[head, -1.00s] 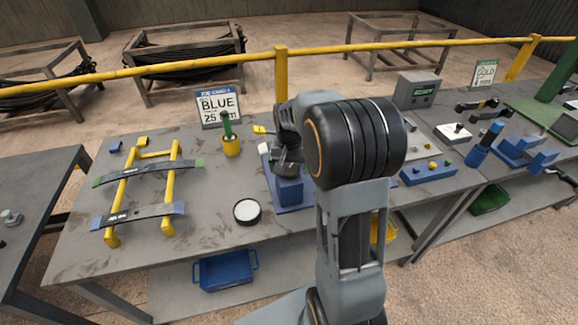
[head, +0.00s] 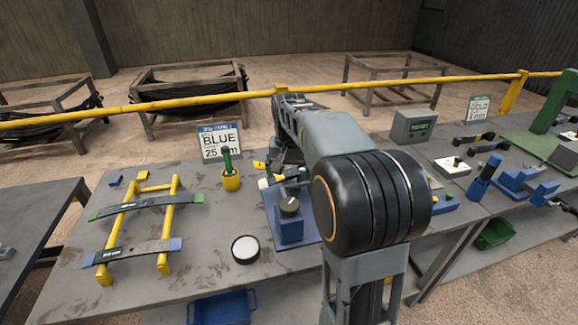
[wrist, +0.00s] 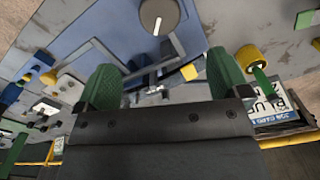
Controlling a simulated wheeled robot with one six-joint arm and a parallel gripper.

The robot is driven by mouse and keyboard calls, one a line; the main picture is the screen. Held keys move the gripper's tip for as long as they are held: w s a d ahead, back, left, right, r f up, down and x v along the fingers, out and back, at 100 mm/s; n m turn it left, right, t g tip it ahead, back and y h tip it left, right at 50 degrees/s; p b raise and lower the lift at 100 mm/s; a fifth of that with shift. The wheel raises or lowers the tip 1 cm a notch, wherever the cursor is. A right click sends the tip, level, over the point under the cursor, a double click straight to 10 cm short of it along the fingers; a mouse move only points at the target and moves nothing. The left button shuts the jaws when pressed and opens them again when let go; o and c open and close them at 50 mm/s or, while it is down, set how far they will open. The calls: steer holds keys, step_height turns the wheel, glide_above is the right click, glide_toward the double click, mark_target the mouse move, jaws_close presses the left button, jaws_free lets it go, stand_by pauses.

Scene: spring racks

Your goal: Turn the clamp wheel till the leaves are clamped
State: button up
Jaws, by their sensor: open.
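Two dark curved leaves, one green-ended (head: 146,205) and one blue-ended (head: 135,250), lie across a yellow rack (head: 164,262). I cannot tell whether leaves are in the clamp.
A grey box (head: 414,126) is at the back right. A yellow rail (head: 200,104) runs behind the bench.

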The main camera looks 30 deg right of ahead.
steer(key=shift+r, duration=0.95)
steer(key=s+a+f+n+t, duration=0.2)
steer(key=s+a+f+n, duration=0.1)
steer(key=s, duration=0.5)
steer(key=s+a+f+n+t, duration=0.2)
steer(key=s+a+f+n, duration=0.1)
steer(key=s+a, duration=0.3)
steer(key=shift+s+f, duration=0.15)
steer(key=shift+s, duration=0.9)
